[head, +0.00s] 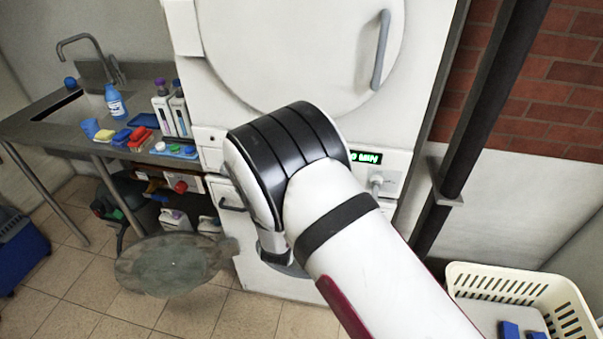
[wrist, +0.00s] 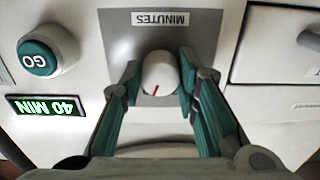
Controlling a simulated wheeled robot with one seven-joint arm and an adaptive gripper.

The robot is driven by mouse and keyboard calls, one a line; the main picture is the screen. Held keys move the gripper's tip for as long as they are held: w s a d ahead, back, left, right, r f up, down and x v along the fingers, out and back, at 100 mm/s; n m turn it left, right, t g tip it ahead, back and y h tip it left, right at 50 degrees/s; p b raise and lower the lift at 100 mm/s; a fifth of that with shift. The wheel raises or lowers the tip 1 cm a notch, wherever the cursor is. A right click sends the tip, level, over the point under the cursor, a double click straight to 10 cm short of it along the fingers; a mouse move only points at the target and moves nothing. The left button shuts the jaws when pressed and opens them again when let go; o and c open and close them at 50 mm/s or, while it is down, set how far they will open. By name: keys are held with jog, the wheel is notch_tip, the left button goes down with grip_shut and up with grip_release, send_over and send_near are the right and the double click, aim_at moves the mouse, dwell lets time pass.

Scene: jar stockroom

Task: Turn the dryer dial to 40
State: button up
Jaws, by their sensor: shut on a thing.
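The dryer (head: 290,30) is the large white machine with a round door in the head view. Its dial (wrist: 159,72) is a white knob with a red mark, on a grey plate labelled MINUTES (wrist: 160,19), which appears upside down in the wrist view. My gripper (wrist: 160,76) has a teal-padded finger on each side of the dial and is shut on it. The lit display (wrist: 46,106) reads 40 MIN, upside down. In the head view the display (head: 366,157) is partly covered by my arm, which also hides the dial and my gripper.
A GO button (wrist: 47,52) sits beside the display. A drawer front (wrist: 275,45) is to the right in the wrist view. In the head view, a counter (head: 60,135) with bottles and sponges stands left, a cream basket (head: 520,285) at lower right, and a dark pipe (head: 480,110) right of the dryer.

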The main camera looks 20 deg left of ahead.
jog(key=o, duration=1.2)
jog(key=shift+c, duration=0.2)
jog(key=v, duration=1.2)
jog(key=shift+f, duration=0.1)
